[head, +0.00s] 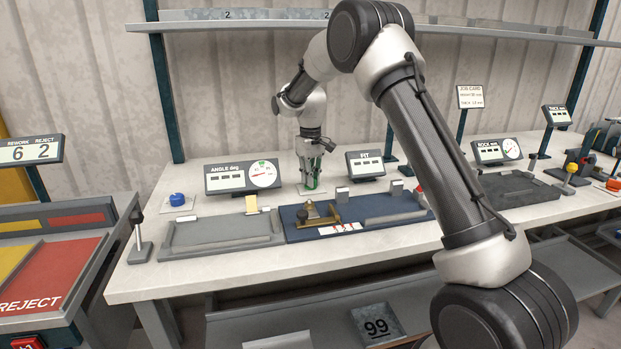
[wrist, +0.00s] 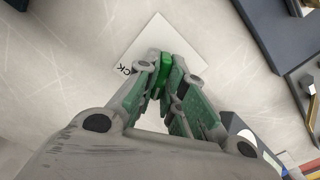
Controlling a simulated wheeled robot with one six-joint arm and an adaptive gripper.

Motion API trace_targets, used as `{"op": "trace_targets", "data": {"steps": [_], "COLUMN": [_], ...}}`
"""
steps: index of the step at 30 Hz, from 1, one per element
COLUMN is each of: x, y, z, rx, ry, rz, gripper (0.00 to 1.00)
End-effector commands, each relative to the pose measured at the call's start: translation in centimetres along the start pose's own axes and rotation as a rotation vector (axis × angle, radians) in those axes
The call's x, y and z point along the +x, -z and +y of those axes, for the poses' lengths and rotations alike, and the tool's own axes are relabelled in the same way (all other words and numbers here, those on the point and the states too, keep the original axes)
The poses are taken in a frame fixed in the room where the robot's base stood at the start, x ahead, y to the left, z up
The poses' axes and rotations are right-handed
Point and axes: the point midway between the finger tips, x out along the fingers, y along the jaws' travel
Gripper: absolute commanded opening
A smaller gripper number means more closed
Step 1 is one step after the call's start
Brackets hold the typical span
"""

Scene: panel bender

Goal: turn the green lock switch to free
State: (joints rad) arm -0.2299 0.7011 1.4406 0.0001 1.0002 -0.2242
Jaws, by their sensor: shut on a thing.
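The green lock switch (wrist: 162,68) stands on a white plate (wrist: 158,38) with part of a dark label, of which "CK" shows. My gripper (wrist: 163,85) is shut on the switch from above, with a finger on each side of it. In the head view my gripper (head: 311,184) reaches down at the back of the bench, between the angle display and the fit display. The green of the switch and the finger pads partly merge there. Most of the label is hidden, so I cannot read which way the switch points.
The angle display (head: 242,177) stands left of my gripper and the fit display (head: 366,164) right. A blue knob (head: 177,199) is farther left. In front lie a grey fixture (head: 220,232) and a blue mat (head: 293,232) with brass parts.

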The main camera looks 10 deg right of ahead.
Motion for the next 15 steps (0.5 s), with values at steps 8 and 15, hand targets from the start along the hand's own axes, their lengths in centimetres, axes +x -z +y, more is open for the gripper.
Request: {"op": "trace_targets", "data": {"steps": [8, 15], "x": [-0.06, -0.07], "y": [0.03, 0.03], "z": [0.01, 0.01], "rx": [-0.127, -0.169], "ry": [-0.001, -0.001], "rz": [0.001, 0.001], "gripper": [0.0, 0.0]}}
